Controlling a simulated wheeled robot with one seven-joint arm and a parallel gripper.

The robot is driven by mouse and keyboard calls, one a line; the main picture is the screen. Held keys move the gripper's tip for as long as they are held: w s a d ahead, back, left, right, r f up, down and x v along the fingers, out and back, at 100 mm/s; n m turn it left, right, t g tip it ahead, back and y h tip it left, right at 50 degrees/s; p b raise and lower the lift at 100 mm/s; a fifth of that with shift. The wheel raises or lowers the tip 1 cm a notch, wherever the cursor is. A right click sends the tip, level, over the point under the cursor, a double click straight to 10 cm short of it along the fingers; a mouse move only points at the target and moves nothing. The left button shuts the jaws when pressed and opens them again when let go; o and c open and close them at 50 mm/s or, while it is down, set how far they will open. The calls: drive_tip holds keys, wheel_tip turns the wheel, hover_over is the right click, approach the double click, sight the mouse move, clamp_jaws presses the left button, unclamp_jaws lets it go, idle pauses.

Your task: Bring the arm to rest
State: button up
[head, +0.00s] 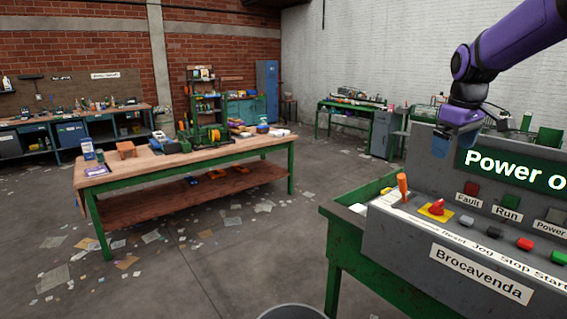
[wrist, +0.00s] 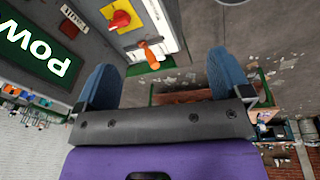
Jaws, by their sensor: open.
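My purple arm reaches in from the upper right of the head view, above the grey control panel (head: 400,228). The gripper appears clear of both.
The panel carries several buttons, such as the red Stop button (head: 525,243), and stands on a green-framed bench (head: 345,250). A wooden workbench (head: 150,165) with tools stands at left. Papers litter the open floor between. A round bin rim (head: 292,310) shows at the bottom edge.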

drive_tip(key=s+a+r+m+t, duration=0.1)
drive_tip(key=s+a+r, duration=0.15)
drive_tip(key=s, duration=0.55)
drive_tip(key=s+a+r+m+t, duration=0.15)
drive_tip(key=s+a, duration=0.25)
drive_tip(key=s, duration=0.5)
drive_tip(key=s+a+f+m, duration=0.1)
drive_tip(key=s+f, duration=0.1)
drive_tip(key=s, duration=0.5)
drive_tip(key=s+a+f+m, duration=0.1)
drive_tip(key=s+f, duration=0.2)
drive_tip(key=s, duration=0.3)
drive_tip(key=shift+s+a+f+t+y, duration=0.15)
drive_tip(key=shift+s+f+t+y, duration=0.2)
drive_tip(key=shift+t, duration=0.1)
